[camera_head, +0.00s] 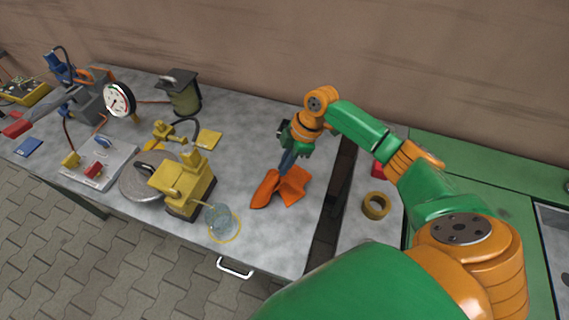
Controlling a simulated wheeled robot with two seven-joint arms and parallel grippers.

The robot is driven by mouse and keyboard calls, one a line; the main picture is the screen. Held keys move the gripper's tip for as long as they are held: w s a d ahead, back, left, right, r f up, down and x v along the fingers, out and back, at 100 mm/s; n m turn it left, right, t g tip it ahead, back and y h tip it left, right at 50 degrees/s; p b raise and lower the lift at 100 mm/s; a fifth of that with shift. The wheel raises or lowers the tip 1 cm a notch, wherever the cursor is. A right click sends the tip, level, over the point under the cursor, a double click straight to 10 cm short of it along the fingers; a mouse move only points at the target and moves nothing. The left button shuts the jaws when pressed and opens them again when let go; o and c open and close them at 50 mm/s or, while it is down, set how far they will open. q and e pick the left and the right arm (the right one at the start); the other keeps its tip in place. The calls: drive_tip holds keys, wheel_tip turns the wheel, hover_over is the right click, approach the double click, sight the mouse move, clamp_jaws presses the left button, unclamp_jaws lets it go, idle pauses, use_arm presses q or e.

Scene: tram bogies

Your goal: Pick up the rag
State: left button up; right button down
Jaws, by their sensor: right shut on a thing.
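The rag is an orange cloth (291,190) on the grey metal bench top, near its right end. It looks crumpled, with folds peaking towards the gripper. My right gripper (287,163) points down at the rag from above and is shut on its upper part. The fingertips are partly hidden by the cloth and the gripper body. I cannot tell whether the rag's lower edges touch the bench. My left gripper is not in view.
Left of the rag stand a yellow device (184,186) and a glass vessel (221,221). A dark green canister (184,93) and a dial gauge (119,99) stand further back. A yellow tape roll (375,206) lies to the right, past a dark gap.

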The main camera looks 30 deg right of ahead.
use_arm(q)
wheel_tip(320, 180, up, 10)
drive_tip(key=p, duration=0.7)
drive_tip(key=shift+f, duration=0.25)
use_arm(e)
wheel_tip(320, 180, up, 11)
drive_tip(key=shift+f, duration=0.15)
